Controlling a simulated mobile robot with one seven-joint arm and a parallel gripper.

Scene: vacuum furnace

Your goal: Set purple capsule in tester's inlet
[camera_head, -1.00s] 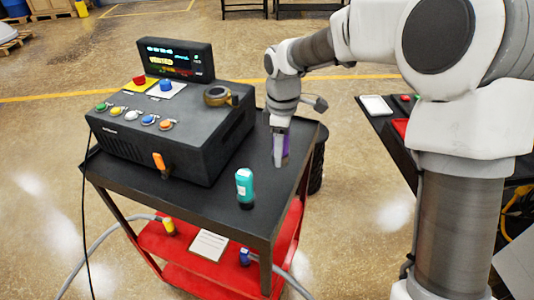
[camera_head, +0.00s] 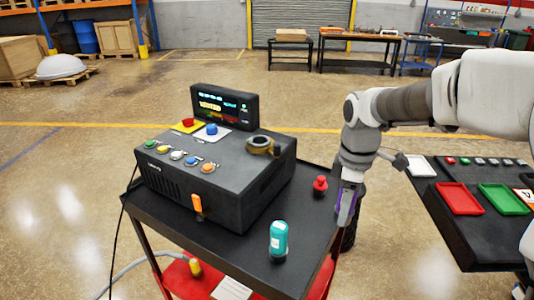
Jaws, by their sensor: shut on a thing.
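The tester (camera_head: 215,180) is a dark box with a small lit screen (camera_head: 222,106), standing on a black-topped cart. A round brass ring fitting (camera_head: 262,146) sits on its top at the right; it looks like the inlet. My gripper (camera_head: 345,218) points down near the cart's right edge, to the right of the tester and apart from it. It is shut on the purple capsule (camera_head: 346,208), which is mostly hidden between the fingers and shows only as a purple strip.
A teal capsule (camera_head: 278,240) stands at the cart's front, and a red knob-like thing (camera_head: 320,186) is close left of my gripper. An orange lever (camera_head: 198,207) juts from the tester's front. A table with red (camera_head: 459,198) and green (camera_head: 503,199) trays is at right.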

